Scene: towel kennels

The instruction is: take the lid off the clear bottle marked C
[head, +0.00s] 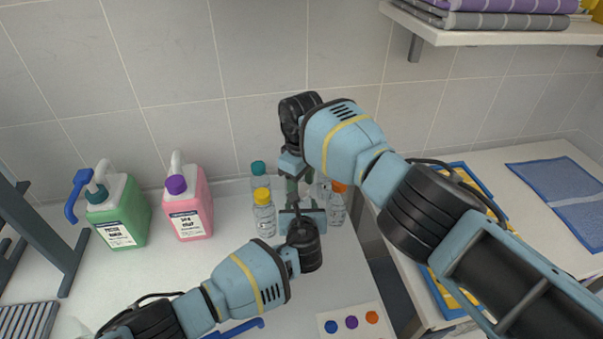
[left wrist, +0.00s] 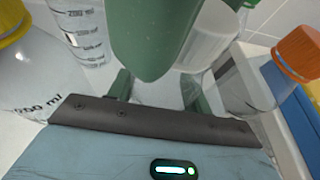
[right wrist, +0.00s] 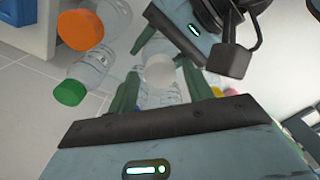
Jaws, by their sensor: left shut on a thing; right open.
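A clear bottle with a white lid stands between my grippers; its lid shows in the right wrist view (right wrist: 160,74) and, partly covered by a green finger, in the left wrist view (left wrist: 207,45). No letter C is readable. My left gripper (head: 302,203) is shut on this bottle from the near side. My right gripper (head: 293,182) points down over it, open, with its fingers apart on either side of the white lid in the right wrist view. In the head view the grippers hide most of the bottle.
Green (head: 119,213) and pink (head: 188,205) jugs stand left. A card with coloured dots (head: 351,322) lies in front.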

